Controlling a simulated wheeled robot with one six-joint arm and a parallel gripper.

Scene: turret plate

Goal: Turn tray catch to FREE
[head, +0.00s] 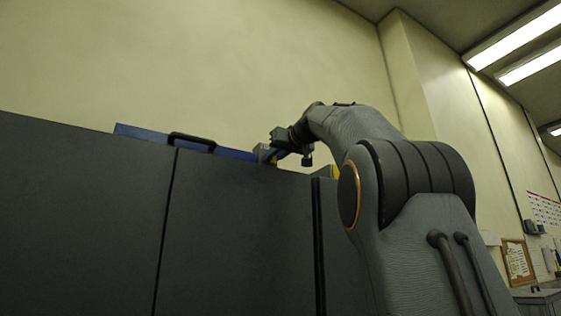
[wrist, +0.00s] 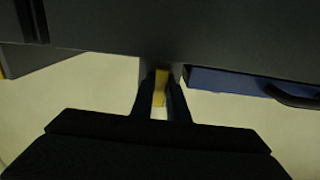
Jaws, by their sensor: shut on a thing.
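My gripper (wrist: 162,98) is shut on a narrow yellow piece, which looks like the tray catch (wrist: 160,84), in the wrist view. The yellow piece shows between the two dark fingers. In the head view my gripper (head: 272,152) is at the top edge of the dark cabinet, at the right end of the blue tray (head: 135,131). The tray also shows right of the fingers in the wrist view (wrist: 225,82). The catch's markings and the FREE position are not visible, so I cannot tell its setting.
A black handle (head: 192,141) sits on the tray, and it shows at the wrist view's right edge (wrist: 290,96). The dark grey cabinet (head: 235,230) fills the lower left. A pale wall stands behind. A notice board (head: 517,261) hangs far right.

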